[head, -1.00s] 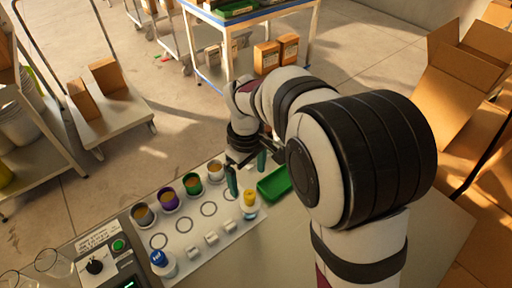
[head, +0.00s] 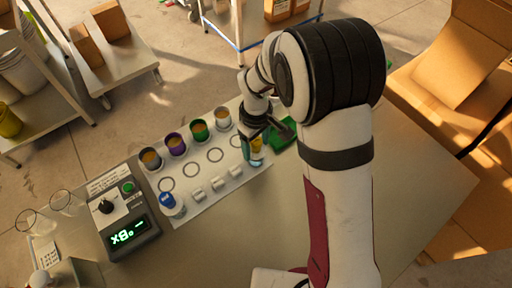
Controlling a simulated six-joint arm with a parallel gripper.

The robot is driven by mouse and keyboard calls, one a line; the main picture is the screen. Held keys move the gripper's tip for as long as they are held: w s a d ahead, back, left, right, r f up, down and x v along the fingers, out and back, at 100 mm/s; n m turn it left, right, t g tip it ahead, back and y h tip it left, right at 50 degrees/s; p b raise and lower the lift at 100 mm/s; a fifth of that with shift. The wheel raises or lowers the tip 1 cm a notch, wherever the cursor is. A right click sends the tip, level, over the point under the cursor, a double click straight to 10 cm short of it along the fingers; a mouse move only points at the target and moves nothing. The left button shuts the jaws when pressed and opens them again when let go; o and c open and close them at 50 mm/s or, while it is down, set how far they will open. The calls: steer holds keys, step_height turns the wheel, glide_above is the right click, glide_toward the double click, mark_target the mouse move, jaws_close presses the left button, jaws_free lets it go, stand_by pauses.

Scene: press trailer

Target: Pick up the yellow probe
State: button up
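The yellow probe (head: 256,147) stands at the right end of the white mat (head: 205,208), with its yellow top and pale bluish base partly hidden. My gripper (head: 256,141) is down over it, with its teal-tipped fingers around or right beside the yellow top. The fingers and my wrist cover much of the probe, so I cannot tell whether they press on it. A similar blue-topped probe (head: 168,201) stands at the left front of the mat.
Several paint cups (head: 175,144) line the mat's back edge. A green tray (head: 281,138) lies just right of my gripper. A control box with a display (head: 128,226) sits at the left. The tabletop is clear in front of the mat.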

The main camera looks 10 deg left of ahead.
steer(key=c, duration=0.7)
steer(key=shift+r, duration=0.1)
